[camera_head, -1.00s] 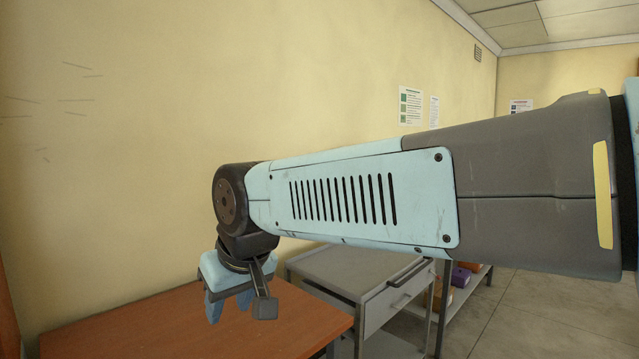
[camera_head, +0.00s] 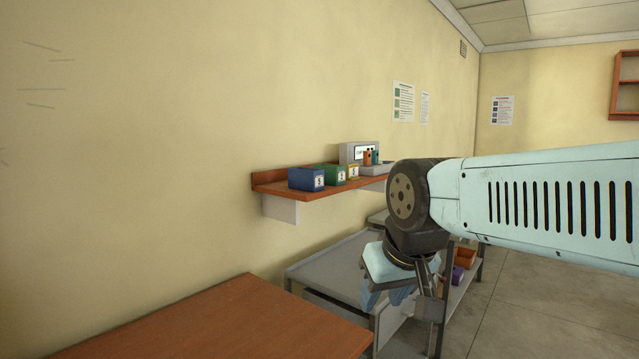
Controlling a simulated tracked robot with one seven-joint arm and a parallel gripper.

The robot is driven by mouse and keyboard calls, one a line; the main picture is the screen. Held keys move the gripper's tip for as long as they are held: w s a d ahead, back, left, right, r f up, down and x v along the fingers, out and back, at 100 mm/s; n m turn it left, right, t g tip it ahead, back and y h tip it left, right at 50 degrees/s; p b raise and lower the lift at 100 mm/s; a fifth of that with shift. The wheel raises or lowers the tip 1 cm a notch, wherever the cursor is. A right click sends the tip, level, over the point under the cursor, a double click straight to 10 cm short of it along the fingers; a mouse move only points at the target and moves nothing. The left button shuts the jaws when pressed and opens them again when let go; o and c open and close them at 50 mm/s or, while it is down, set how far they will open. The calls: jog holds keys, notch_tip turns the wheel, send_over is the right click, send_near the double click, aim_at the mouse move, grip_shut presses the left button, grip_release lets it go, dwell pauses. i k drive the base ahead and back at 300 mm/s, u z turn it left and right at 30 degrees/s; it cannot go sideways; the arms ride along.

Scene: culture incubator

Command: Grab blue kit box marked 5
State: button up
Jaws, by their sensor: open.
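A blue kit box (camera_head: 304,179) stands at the left end of a wooden wall shelf (camera_head: 280,191). Its end face carries a white label with a dark mark that is too small to read for certain. My gripper (camera_head: 384,298) hangs pointing down, to the right of and lower in the picture than the blue box, in front of the grey cart. Its light blue fingers are open, and nothing shows between them.
A bare wooden table (camera_head: 215,325) is at the front left.

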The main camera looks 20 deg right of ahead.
aim_at(310, 180)
jog(key=u, duration=0.15)
jog(key=k, duration=0.35)
jog(key=z, duration=0.45)
jog(key=i, duration=1.4)
jog(key=u, duration=0.3)
